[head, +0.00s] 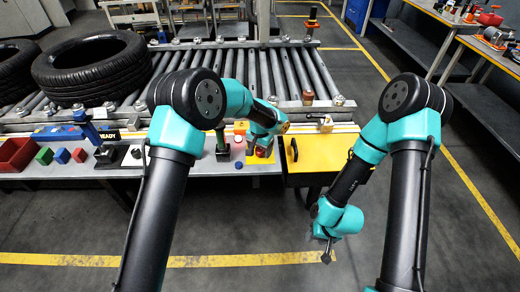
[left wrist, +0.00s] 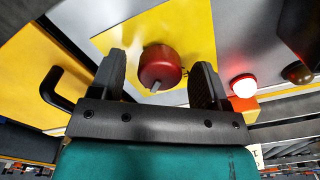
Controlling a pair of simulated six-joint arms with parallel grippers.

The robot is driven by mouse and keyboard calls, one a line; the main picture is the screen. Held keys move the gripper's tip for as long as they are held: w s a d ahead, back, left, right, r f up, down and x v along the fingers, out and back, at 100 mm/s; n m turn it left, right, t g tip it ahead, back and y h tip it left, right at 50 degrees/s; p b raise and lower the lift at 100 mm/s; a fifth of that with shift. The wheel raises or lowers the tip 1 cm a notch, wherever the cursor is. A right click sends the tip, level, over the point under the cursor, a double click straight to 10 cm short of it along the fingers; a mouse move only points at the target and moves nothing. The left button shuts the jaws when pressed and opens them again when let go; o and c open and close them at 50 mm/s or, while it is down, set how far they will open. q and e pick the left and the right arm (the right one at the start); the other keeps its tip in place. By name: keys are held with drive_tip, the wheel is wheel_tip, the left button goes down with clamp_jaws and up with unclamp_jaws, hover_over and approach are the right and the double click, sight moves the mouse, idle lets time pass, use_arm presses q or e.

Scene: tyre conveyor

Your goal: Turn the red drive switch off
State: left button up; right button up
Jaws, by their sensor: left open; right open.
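The red drive switch is a round red knob (left wrist: 160,66) with a grey pointer bar at its lower edge, on a yellow plate (left wrist: 190,28) in the left wrist view. My left gripper (left wrist: 160,72) is open, with one black finger on each side of the knob; I cannot tell whether they touch it. In the head view the left gripper (head: 263,148) is over the yellow plate (head: 265,169) and largely covers the switch. My right gripper (head: 327,254) hangs open and empty over the floor, in front of the yellow cabinet.
A black handle (head: 294,149) is on the yellow cabinet (head: 325,155). Tyres (head: 92,70) lie on the roller conveyor (head: 290,75) behind. The floor at front right is clear.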

use_arm(q)
drive_tip(key=shift+c, duration=0.3)
drive_tip(key=c, duration=0.9)
drive_tip(key=shift+o, duration=0.2)
drive_tip(key=shift+n, duration=0.4)
drive_tip(key=n, duration=0.8)
drive_tip(key=shift+n, duration=0.4)
drive_tip(key=n, duration=0.4)
drive_tip(key=shift+d, duration=0.1)
drive_tip(key=shift+n, duration=2.2)
